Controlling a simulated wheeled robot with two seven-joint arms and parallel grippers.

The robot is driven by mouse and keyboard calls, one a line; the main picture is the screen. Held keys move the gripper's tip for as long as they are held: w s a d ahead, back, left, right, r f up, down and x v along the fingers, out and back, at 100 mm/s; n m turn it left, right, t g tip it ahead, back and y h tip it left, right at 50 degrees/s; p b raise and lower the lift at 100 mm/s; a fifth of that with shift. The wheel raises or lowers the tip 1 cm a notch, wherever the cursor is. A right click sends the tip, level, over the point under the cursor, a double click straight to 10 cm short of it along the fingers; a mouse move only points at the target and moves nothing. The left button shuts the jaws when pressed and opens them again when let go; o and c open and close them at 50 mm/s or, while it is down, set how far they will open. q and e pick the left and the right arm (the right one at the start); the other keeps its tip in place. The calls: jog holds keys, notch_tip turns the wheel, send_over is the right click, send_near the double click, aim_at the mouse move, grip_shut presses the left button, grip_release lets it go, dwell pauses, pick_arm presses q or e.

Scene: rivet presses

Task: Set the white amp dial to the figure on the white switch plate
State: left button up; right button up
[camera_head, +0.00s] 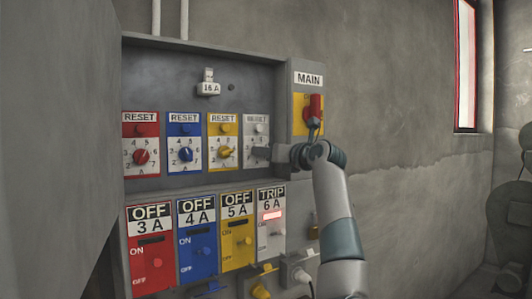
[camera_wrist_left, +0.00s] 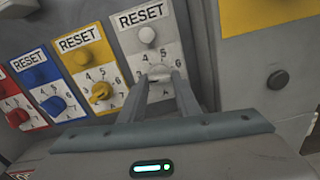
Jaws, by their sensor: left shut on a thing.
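The white amp dial (camera_wrist_left: 160,74) is on the white RESET panel (camera_wrist_left: 147,35), the rightmost of the upper row. My left gripper (camera_wrist_left: 162,84) is shut on the dial, one finger on each side. In the head view the left gripper (camera_head: 261,153) reaches the dial from the right and mostly hides it. The dial's pointer is too unclear to read; small figures surround it. Below, the white switch plate (camera_head: 271,232) reads TRIP 6 A, and a red light (camera_head: 271,215) glows on it. My right gripper is not in view.
Red (camera_head: 140,157), blue (camera_head: 186,155) and yellow (camera_head: 226,152) dials sit left of the white one. Their switch plates read OFF 3 A, 4 A and 5 A. A red MAIN handle (camera_head: 315,108) is close above my left wrist. A 16 A tag (camera_head: 208,88) hangs above.

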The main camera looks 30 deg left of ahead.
pick_arm(q)
jog(key=shift+m, duration=0.6)
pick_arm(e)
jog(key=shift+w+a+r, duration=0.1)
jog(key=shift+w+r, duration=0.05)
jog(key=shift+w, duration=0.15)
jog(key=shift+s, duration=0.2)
pick_arm(q)
jog(key=o, duration=1)
jog(key=shift+o, duration=0.2)
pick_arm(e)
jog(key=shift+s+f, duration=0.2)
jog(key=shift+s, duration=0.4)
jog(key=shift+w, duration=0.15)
